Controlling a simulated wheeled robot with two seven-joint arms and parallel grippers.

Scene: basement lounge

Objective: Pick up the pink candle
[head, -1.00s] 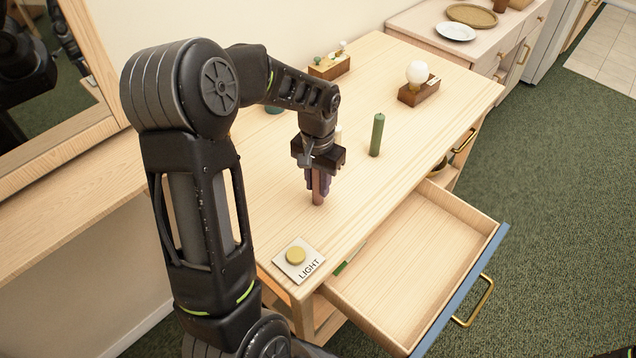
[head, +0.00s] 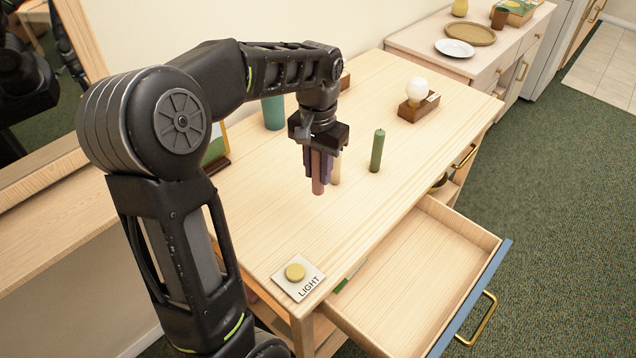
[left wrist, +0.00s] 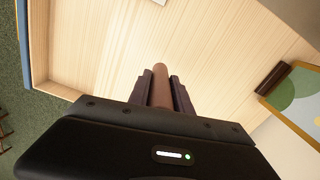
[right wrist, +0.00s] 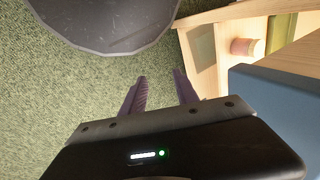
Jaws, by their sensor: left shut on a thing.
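A green candle (head: 377,151) stands to the right. A wooden block with a white globe (head: 417,95), a teal cylinder (head: 273,113) and a LIGHT button (head: 296,271) are on the table. The drawer (head: 400,300) is open.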

